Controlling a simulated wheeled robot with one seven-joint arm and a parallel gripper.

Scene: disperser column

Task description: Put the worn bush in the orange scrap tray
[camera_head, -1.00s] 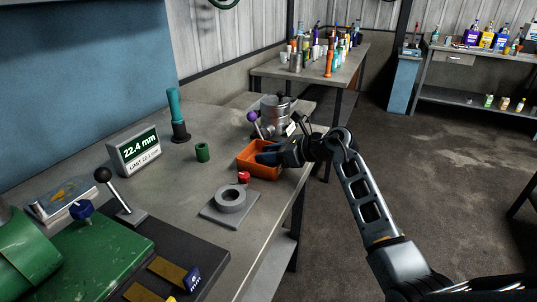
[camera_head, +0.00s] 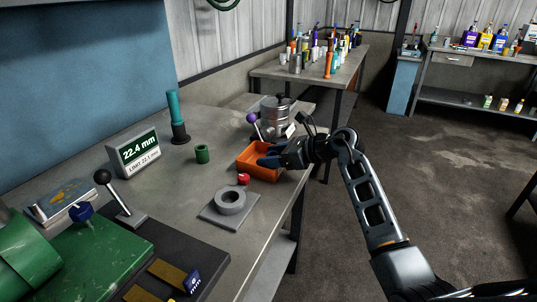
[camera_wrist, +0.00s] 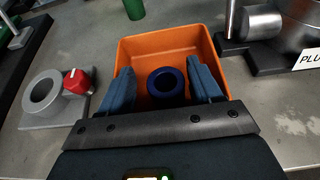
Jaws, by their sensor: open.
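A dark blue ring-shaped bush (camera_wrist: 166,83) stands inside the orange scrap tray (camera_wrist: 168,42), with its hole facing up. It is the only bush in the tray, but no label marks it as the worn one. In the wrist view my gripper (camera_wrist: 163,85) is open, with one blue finger on each side of the bush and gaps between. In the head view my gripper (camera_head: 268,156) reaches into the orange tray (camera_head: 262,172) from the right, and the bush is not clearly visible there.
A green bush (camera_head: 202,154) stands on the bench. A grey ring fixture (camera_head: 231,201) with a red knob (camera_head: 243,179) is in front of the tray. A gauge display (camera_head: 135,153) reads 22.4 mm, limit 22.1 mm. A metal pot-like device (camera_head: 278,117) stands behind the tray.

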